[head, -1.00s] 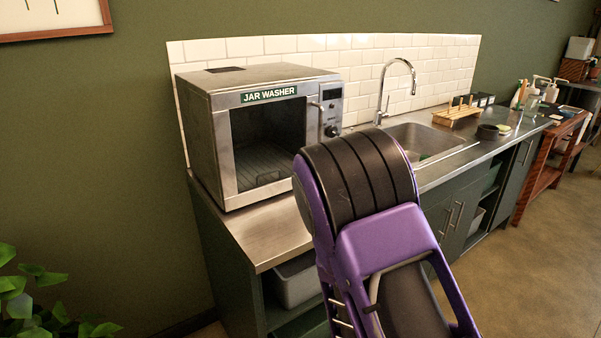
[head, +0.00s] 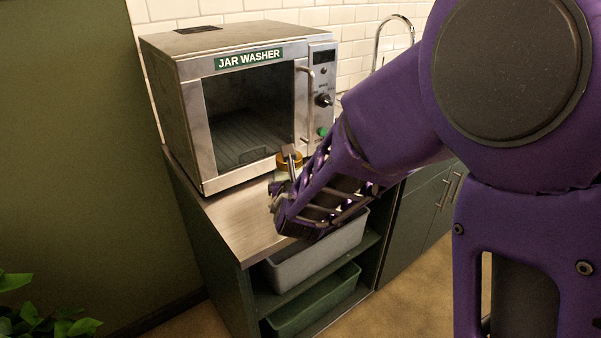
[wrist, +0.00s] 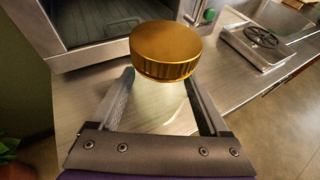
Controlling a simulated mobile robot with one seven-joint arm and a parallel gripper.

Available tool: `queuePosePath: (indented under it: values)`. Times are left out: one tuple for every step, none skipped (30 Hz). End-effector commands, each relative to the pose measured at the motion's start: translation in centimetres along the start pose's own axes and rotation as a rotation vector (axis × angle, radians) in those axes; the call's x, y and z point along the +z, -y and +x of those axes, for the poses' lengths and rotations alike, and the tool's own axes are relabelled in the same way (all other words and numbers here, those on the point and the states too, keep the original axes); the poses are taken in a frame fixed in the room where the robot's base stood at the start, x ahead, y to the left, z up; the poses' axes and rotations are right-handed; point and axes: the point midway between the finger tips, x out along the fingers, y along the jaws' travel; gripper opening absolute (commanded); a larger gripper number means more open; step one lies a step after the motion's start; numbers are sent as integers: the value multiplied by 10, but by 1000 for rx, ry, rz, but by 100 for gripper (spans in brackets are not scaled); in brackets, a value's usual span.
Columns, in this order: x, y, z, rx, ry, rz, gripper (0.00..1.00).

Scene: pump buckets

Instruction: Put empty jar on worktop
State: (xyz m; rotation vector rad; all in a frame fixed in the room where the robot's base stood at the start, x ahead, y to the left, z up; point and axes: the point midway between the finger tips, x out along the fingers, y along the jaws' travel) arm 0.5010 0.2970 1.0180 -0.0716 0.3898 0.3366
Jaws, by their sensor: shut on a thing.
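The jar (wrist: 165,108) is clear, looks empty and has a gold lid (wrist: 166,50). In the wrist view it stands upright between the two fingers of my gripper (wrist: 160,92), which is shut on it. In the head view the jar's gold lid (head: 289,160) shows above my gripper (head: 283,190), and most of the jar is hidden by the gripper. The jar is over the steel worktop (head: 235,225), just in front of the jar washer. I cannot tell whether its base touches the worktop.
The jar washer (head: 186,128) stands on the worktop behind the jar, with a dark, empty-looking chamber. A grey bin (head: 318,258) and a green bin (head: 318,303) sit on shelves below. Bare worktop lies left of the jar.

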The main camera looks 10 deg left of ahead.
Motion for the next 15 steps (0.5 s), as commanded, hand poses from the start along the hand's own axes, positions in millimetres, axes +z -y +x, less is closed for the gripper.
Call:
queuePosePath:
  values:
    - [-10, 0, 4, 0, -1, -1, 11]
    - [-13, 0, 6, 1, 0, 0, 11]
    - [-16, 0, 7, 0, 1, 0, 11]
    - [-18, 0, 8, -1, 2, 0, 11]
    - [-19, 0, 9, -1, 2, 0, 11]
    - [-21, 0, 9, -1, 2, 1, 11]
    - [-24, 0, 10, -1, 2, 1, 11]
    - [-26, 0, 11, 0, 2, 1, 11]
    - [-31, 0, 13, 0, 1, 0, 11]
    - [-35, 0, 15, 0, 1, 0, 11]
    - [-40, 0, 17, 0, 0, 0, 11]
    - [-46, 0, 19, -1, -1, 1, 11]
    - [-50, 0, 21, -1, 0, 0, 11]
    - [-52, 0, 22, -1, 0, 0, 11]
    - [-55, 0, 23, 0, 1, 0, 11]
